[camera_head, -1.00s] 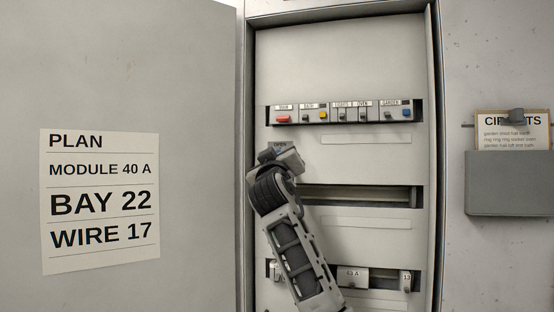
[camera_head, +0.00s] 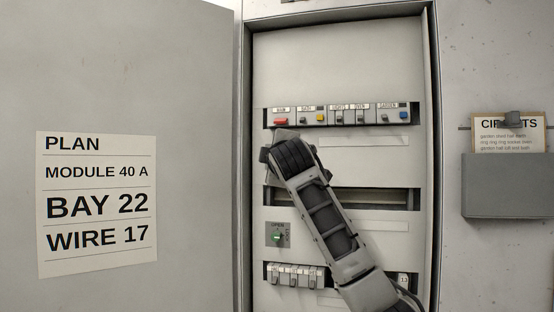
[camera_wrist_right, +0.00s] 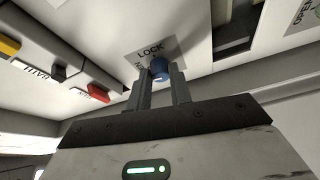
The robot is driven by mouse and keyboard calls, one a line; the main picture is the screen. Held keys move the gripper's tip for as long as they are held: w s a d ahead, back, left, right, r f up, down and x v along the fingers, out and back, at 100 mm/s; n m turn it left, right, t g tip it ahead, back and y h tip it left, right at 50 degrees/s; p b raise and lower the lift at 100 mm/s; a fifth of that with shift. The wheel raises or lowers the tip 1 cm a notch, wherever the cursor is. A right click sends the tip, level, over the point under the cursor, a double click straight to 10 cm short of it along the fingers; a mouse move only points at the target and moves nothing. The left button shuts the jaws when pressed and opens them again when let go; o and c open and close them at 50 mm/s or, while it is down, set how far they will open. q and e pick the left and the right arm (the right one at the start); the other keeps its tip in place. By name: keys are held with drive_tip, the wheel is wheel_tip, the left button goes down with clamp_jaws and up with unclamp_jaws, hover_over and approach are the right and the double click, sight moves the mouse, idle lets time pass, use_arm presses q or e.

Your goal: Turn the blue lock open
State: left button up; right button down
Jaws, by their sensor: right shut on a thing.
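The blue lock (camera_wrist_right: 160,68) shows in the right wrist view as a round blue knob on a grey plate (camera_wrist_right: 171,46) marked LOCK, with a second, partly covered word beside it. My right gripper (camera_wrist_right: 162,80) is shut on the knob, one finger on each side. Which way the knob points is not clear. In the head view my right arm reaches up from the lower right. Its wrist hides the knob and most of the plate, of which only a grey edge (camera_head: 285,134) shows. My left gripper is not in view.
A row of labelled switches (camera_head: 340,117) sits just above the wrist. A green lock (camera_head: 277,238) on its own plate is below. An open door with a plan sheet (camera_head: 97,204) stands at left. A grey holder (camera_head: 507,185) with a circuits card (camera_head: 509,131) hangs at right.

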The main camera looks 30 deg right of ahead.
drive_tip(key=shift+n+g, duration=0.4)
drive_tip(key=shift+n, duration=0.5)
drive_tip(key=shift+r, duration=0.1)
drive_tip(key=c, duration=1.3)
unclamp_jaws()
use_arm(q)
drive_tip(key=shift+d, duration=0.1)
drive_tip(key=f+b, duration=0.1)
drive_tip(key=b, duration=0.1)
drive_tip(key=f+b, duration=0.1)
drive_tip(key=b, duration=0.2)
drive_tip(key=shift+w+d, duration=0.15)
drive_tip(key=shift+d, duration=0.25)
use_arm(e)
drive_tip(key=v, duration=1.6)
drive_tip(key=shift+d, duration=0.2)
